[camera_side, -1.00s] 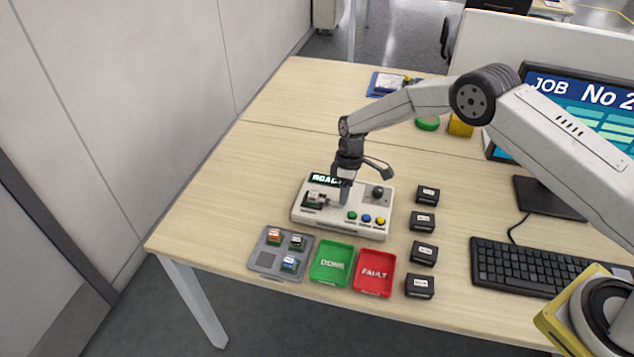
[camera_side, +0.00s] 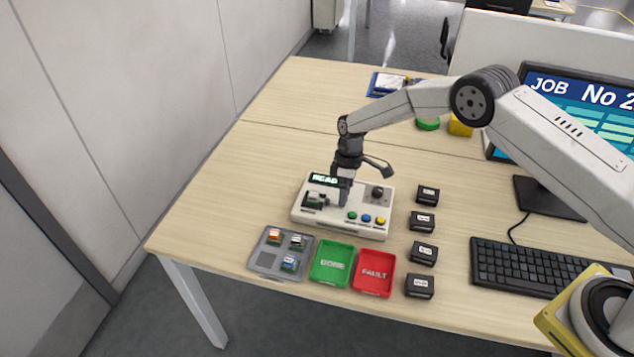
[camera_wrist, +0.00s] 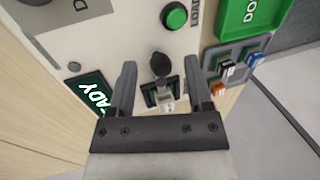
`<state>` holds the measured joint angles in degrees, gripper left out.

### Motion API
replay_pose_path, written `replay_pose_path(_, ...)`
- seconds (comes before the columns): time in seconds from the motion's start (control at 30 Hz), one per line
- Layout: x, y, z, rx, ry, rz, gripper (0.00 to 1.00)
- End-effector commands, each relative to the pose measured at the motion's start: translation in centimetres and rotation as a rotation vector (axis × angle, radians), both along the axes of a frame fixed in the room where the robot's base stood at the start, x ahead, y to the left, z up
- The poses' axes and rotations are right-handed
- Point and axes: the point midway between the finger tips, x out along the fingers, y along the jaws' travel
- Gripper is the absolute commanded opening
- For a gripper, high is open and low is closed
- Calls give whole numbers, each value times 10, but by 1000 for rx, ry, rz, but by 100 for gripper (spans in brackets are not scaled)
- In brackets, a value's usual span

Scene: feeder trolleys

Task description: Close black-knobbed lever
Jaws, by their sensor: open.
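The black-knobbed lever (camera_wrist: 160,63) shows in the wrist view on the white test box, its round black knob between and just beyond my fingertips. Below the knob is a dark socket (camera_wrist: 150,97) with a pale part in it. In the side view the white test box (camera_side: 300,215) stands on the desk, and the lever area (camera_side: 314,199) is at its left. My gripper (camera_wrist: 146,75) is open, with one finger on each side of the lever; contact cannot be told. In the side view my gripper (camera_side: 343,198) is low over the box, partly hiding its top.
A grey tray (camera_side: 264,271) with several small parts, a green DONE bin (camera_side: 331,277) and a red FAULT bin (camera_side: 374,287) lie in front of the box. Several black blocks (camera_side: 422,222) stand to its right. A keyboard (camera_side: 530,268) lies further right.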

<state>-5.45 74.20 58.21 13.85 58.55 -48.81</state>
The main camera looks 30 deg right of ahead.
Motion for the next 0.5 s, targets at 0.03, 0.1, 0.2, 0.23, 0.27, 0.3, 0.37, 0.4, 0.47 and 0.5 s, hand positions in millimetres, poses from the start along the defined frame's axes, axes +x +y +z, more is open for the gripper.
replay_pose_path(0.03,0,0,1,0,0,0,65)
replay_pose_path(0.1,1,-1,3,0,0,0,65)
replay_pose_path(0.2,2,-2,9,0,-1,-1,65)
replay_pose_path(0.23,3,-2,12,0,-1,-1,65)
replay_pose_path(0.27,3,-3,15,0,-1,-1,65)
replay_pose_path(0.3,4,-4,19,0,-1,-1,65)
replay_pose_path(0.37,5,-5,26,0,-1,-1,65)
replay_pose_path(0.4,7,-6,31,0,-3,-1,65)
replay_pose_path(0.47,8,-8,39,0,-1,0,65)
replay_pose_path(0.5,9,-9,44,1,-2,-1,65)
